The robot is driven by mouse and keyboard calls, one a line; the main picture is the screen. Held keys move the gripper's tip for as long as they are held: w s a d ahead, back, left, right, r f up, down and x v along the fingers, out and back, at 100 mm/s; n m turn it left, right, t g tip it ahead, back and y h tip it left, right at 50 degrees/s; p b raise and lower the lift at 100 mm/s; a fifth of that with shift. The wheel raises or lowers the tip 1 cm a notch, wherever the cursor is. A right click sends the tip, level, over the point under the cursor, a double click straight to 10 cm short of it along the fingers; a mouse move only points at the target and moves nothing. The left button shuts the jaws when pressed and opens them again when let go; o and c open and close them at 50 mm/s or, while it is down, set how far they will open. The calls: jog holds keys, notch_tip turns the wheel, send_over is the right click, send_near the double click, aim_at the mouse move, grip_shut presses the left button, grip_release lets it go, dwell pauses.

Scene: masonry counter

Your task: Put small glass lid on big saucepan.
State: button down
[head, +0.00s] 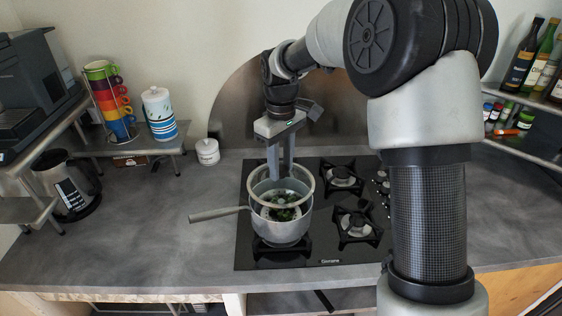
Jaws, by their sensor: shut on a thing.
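The big saucepan (281,234) is grey and stands on the front left burner of the black hob, its long handle pointing left. Green pieces of food show inside it. The small glass lid (311,186) is a clear disc with a pale rim, over the mouth of the saucepan. My gripper (281,178) points straight down from above and is shut on the glass lid near its middle. The fingers hide the grip itself. From this view I cannot tell whether the lid touches the saucepan's rim or hangs just above it.
The hob (330,250) has free burners at the right. A white lidded jar (207,152) stands left of it. Stacked cups (112,100), a patterned canister (159,113) and a kettle (68,185) are farther left. Bottles (535,60) stand on right shelves.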

aim_at(281, 181)
jog(key=shift+f+b, duration=1.35)
jog(key=shift+f, duration=0.85)
jog(key=shift+f+b, duration=0.3)
jog(key=shift+f, duration=0.25)
jog(key=c, duration=1.2)
grip_release()
notch_tip(281, 181, up, 17)
jog(key=s+d+r+m+t, duration=0.2)
jog(key=s+d+r, duration=0.2)
jog(key=s, duration=0.3)
jog(key=s+d+f+m+t, duration=0.1)
jog(key=s+d+f+m, duration=0.2)
jog(key=s, duration=0.7)
jog(key=s+d+f+m+t, duration=0.2)
jog(key=s+d+f+m, duration=0.1)
jog(key=s, duration=0.6)
jog(key=shift+s+d+m+t+p, duration=0.3)
jog(key=shift+s+d+m, duration=0.1)
jog(key=shift+d+m, duration=0.1)
